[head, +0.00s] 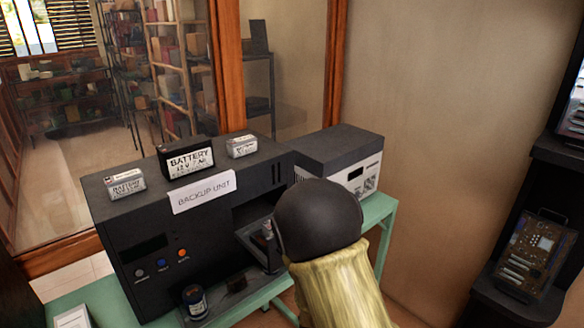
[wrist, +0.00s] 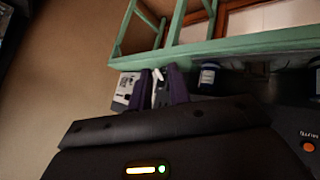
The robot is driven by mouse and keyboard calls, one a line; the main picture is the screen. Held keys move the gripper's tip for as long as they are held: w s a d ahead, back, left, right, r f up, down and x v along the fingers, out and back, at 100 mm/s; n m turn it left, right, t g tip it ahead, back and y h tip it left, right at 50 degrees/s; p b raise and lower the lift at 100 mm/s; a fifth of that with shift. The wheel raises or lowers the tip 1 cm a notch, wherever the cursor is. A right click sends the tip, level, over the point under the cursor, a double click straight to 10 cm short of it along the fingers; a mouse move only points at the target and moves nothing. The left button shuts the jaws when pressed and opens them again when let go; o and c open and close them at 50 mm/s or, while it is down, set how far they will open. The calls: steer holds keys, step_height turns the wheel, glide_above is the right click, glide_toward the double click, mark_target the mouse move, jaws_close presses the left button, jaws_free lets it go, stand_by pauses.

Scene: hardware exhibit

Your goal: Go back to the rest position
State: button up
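My gripper (wrist: 161,72) shows in the wrist view as two dark purple fingers standing apart. Something pale shows in the gap; I cannot tell whether it lies behind the fingers or between them. In the head view my dark rounded wrist and yellow-sleeved arm hide most of the gripper. It is in front of the black backup unit (head: 110,220), near its opening. A tray (head: 252,238) juts from that opening, with a small grey item (head: 267,229) at it, partly hidden.
Batteries (head: 190,160) stand on the unit's top. A grey-and-white device (head: 340,150) stands behind my arm. A dark shelf (head: 520,265) is at right.

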steer(key=s+d+r+m+g+y, duration=0.2)
steer(key=s+d+r+m+g, duration=0.2)
steer(key=s+r, duration=0.6)
steer(key=s+d+g, duration=0.2)
steer(key=s, duration=0.2)
steer(key=shift+d+r, duration=0.25)
steer(key=shift+r, duration=0.15)
